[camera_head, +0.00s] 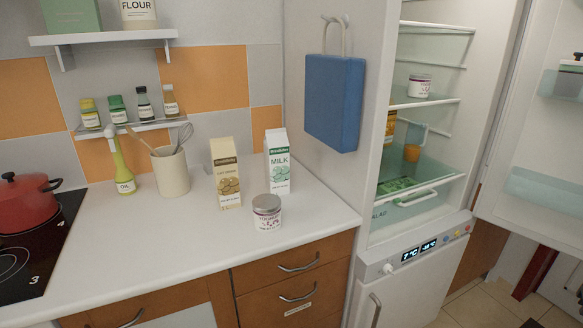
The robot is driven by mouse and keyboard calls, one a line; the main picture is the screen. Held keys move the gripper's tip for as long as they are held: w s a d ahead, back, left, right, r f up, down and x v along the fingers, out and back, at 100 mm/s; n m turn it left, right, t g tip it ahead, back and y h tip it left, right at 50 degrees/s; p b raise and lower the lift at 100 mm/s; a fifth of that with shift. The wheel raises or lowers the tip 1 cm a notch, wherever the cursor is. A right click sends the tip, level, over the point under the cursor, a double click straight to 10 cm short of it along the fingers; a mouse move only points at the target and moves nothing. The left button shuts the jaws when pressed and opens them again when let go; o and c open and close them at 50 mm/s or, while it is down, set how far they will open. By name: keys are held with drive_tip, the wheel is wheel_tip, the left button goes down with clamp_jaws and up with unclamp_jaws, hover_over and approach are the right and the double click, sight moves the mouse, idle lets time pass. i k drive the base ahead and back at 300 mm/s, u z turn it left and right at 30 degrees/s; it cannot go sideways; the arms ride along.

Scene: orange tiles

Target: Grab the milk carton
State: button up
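The milk carton (278,163) is white with green print and the word MILK. It stands upright on the white counter (130,245) near the fridge's side wall. A beige carton (225,174) stands to its left, a little nearer. A white jar with a grey lid (267,212) stands in front of it. The milk carton's lower left part is close behind these two. My gripper is not in view.
A utensil pot (171,172) and an oil bottle (124,173) stand further left. A red pot (26,204) sits on the black hob. The fridge door (530,190) is open at the right. A blue bag (335,104) hangs on the fridge's side. The front middle counter is clear.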

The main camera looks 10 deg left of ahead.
sight(277, 166)
drive_tip(key=z, duration=1.45)
drive_tip(key=k, duration=1.75)
drive_tip(key=u, duration=0.9)
drive_tip(key=i, duration=1.9)
